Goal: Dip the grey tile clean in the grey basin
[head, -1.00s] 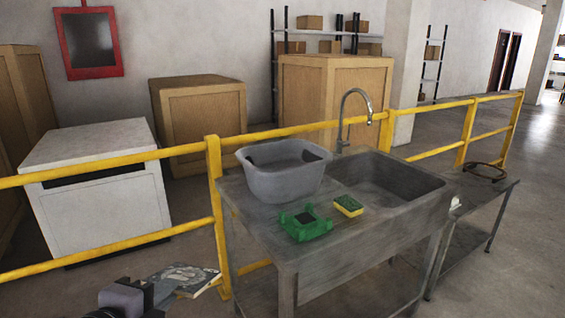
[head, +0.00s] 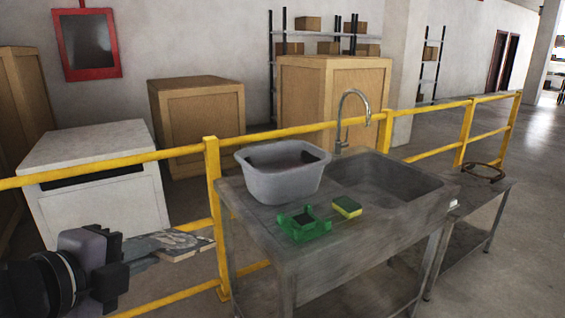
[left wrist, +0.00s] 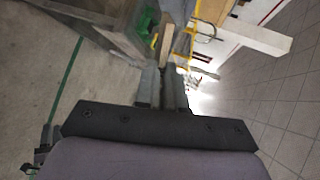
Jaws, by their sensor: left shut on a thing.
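My left gripper (head: 132,258) is shut on the grey tile (head: 180,244) at the lower left of the head view. The tile sticks out to the right, roughly level, with grey smears on its upper face. In the left wrist view the tile (left wrist: 166,44) shows nearly edge-on beyond the two fingers. The grey basin (head: 283,185) stands on the bench to the right of and beyond the tile, apart from it. Its inside is dark, and I cannot tell how full it is. My right gripper is not in view.
The bench (head: 262,222) has a sink (head: 385,185) with a tap (head: 342,120). A green holder (head: 303,224) and a yellow-green sponge (head: 347,207) lie in front of the basin. A yellow railing (head: 213,190) runs behind the bench.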

